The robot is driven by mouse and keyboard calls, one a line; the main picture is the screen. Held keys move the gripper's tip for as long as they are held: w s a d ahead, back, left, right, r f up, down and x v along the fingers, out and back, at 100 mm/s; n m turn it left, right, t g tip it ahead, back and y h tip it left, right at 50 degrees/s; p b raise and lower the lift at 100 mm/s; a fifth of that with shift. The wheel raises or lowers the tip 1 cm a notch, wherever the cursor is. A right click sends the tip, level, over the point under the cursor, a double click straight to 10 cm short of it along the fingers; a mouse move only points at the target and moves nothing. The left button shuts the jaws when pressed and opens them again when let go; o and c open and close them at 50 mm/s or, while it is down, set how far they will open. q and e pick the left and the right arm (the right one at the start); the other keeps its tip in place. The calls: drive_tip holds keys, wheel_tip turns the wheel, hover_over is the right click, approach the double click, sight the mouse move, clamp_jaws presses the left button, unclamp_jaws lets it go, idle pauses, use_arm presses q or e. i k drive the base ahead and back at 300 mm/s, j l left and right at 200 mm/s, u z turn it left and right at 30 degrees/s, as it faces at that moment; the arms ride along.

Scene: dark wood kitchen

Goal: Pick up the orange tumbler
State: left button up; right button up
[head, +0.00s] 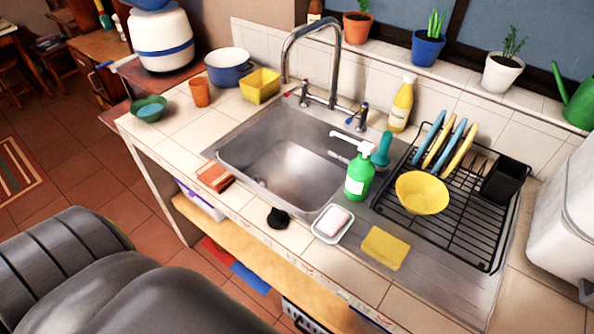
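The orange tumbler (200,92) stands upright on the white tiled counter (182,127) at the upper left of the head view. It is between a green bowl (149,109) on its left and a blue pot with a white inside (229,68) on its right. Nothing is touching it that I can see. Neither of my grippers shows in the head view.
A yellow square container (260,86) stands right of the blue pot. The steel sink (285,160) and tall faucet (312,65) lie further right. A brownish-orange block (214,177) sits near the counter's front edge. The tiles in front of the tumbler are clear.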

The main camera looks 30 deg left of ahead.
sight(201, 93)
drive_tip(key=u, duration=1.7)
drive_tip(key=j, duration=0.15)
